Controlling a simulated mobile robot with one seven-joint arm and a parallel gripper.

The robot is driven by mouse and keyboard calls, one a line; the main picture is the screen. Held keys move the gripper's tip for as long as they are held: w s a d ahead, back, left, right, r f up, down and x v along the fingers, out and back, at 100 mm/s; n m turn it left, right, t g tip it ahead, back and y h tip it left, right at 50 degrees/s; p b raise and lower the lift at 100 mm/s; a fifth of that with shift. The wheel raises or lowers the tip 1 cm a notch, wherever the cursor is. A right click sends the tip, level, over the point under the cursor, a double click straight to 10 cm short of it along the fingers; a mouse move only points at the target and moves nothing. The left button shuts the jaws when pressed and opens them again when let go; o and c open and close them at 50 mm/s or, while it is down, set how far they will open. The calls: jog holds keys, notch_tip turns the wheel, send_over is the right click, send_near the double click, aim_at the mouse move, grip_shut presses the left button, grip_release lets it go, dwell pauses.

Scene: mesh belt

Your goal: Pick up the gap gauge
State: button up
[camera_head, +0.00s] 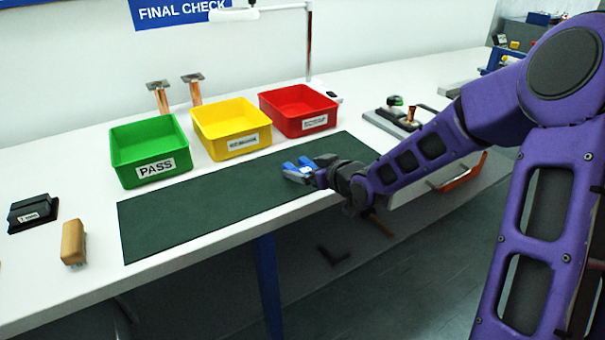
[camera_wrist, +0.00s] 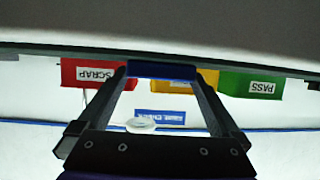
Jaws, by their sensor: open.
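The gap gauge appears to be the blue two-pronged piece (camera_head: 297,171) with a pale label, at the right part of the dark green mat in the head view. In the wrist view, a blue bar (camera_wrist: 162,70) spans the space between my fingertips; it looks like the same piece. My gripper (camera_head: 318,175) is low over the mat, right beside the gauge, reaching in from the right. In the wrist view my gripper (camera_wrist: 161,82) is open, with dark fingers on both sides of the blue bar. I cannot tell whether they touch it.
Green (camera_head: 150,152), yellow (camera_head: 232,128) and red (camera_head: 298,110) bins stand behind the mat (camera_head: 190,218). A wooden-handled brush (camera_head: 73,242) and a black block (camera_head: 32,213) lie at the left. A fixture (camera_head: 398,117) stands at the right. The mat's left part is clear.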

jog(key=shift+w+a+f, duration=0.1)
jog(key=shift+w+a, duration=0.1)
jog(key=shift+w, duration=0.05)
jog(key=c, duration=1.4)
notch_tip(320, 180, up, 10)
jog(key=p, duration=0.3)
jog(key=shift+d+f+p, duration=0.1)
jog(key=shift+f+p, duration=0.15)
jog(key=shift+p, duration=0.15)
jog(key=d+r+m+t+h+p, duration=0.1)
jog(key=d+m+t+h+p, duration=0.2)
jog(key=d+m+h, duration=0.95)
jog(key=n+g+y+b, duration=0.2)
jog(key=n+y+b, duration=0.1)
jog(key=n+y, duration=0.8)
send_over(307, 169)
jog(key=s+a, duration=0.2)
jog(key=shift+n+g+y, duration=0.3)
jog(key=shift+n+y, duration=0.05)
jog(key=shift+n, duration=0.1)
jog(key=f, duration=0.2)
jog(key=a+f+b, duration=0.1)
jog(key=f, duration=0.1)
jog(key=s+f+b, duration=0.1)
jog(key=f, duration=0.1)
jog(key=shift+a, duration=0.15)
jog(key=shift+f+b, duration=0.6)
jog(key=shift+f, duration=1.45)
